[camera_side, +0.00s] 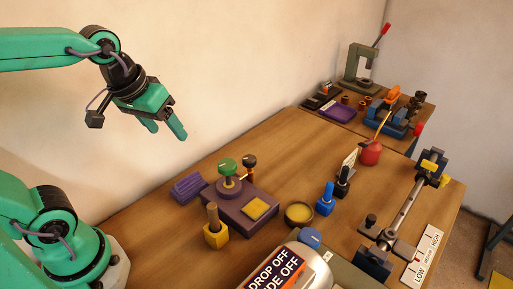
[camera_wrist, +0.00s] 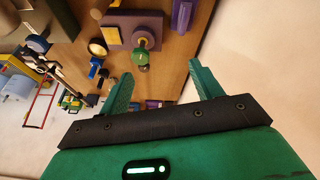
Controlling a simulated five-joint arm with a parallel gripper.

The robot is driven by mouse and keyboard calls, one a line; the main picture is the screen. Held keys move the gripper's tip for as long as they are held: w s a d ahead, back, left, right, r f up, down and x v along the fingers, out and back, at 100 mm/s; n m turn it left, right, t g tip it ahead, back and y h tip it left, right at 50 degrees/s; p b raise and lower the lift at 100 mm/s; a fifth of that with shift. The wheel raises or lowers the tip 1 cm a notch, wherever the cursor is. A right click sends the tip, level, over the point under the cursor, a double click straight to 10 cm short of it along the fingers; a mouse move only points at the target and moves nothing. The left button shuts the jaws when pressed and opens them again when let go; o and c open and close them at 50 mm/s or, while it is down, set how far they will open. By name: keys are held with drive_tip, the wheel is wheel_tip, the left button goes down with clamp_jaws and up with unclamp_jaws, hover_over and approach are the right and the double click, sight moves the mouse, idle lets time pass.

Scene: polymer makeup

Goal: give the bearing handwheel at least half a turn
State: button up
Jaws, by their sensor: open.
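A purple block (camera_side: 250,205) on the wooden bench carries a round green knob (camera_side: 228,166) on a brass-coloured collar, with a smaller dark knob (camera_side: 249,161) behind it. The green knob looks most like the bearing handwheel, but no label confirms this. In the wrist view the green knob (camera_wrist: 140,56) and purple block (camera_wrist: 120,30) show beyond the fingers. My gripper (camera_side: 165,128) is open and empty, up in the air to the left of the block and well above the bench. In the wrist view its two green fingers (camera_wrist: 160,72) are spread apart, touching nothing.
A yellow block with a peg (camera_side: 215,234), a round dish (camera_side: 299,213) and a blue bottle-like piece (camera_side: 325,200) stand near the block. A grey cylinder with a "DROP OFF" label (camera_side: 285,270) is in front. A rod fixture (camera_side: 405,207) lies right. A wall (camera_side: 200,80) runs behind the bench.

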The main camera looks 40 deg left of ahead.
drive_tip(key=w+d+f+n+g, duration=0.2)
drive_tip(key=w+n, duration=0.3)
drive_tip(key=w, duration=0.1)
drive_tip(key=n+g, duration=0.2)
drive_tip(key=n, duration=0.2)
approach(226, 162)
drive_tip(key=shift+s+f, duration=0.2)
drive_tip(key=shift+s, duration=0.05)
drive_tip(key=shift+w+d+f+n, duration=0.15)
drive_tip(key=shift+w+f+n, duration=0.25)
drive_tip(key=shift+n, duration=0.1)
drive_tip(key=shift+f, duration=0.15)
drive_tip(key=shift+f, duration=3.8)
drive_tip(key=c, duration=1)
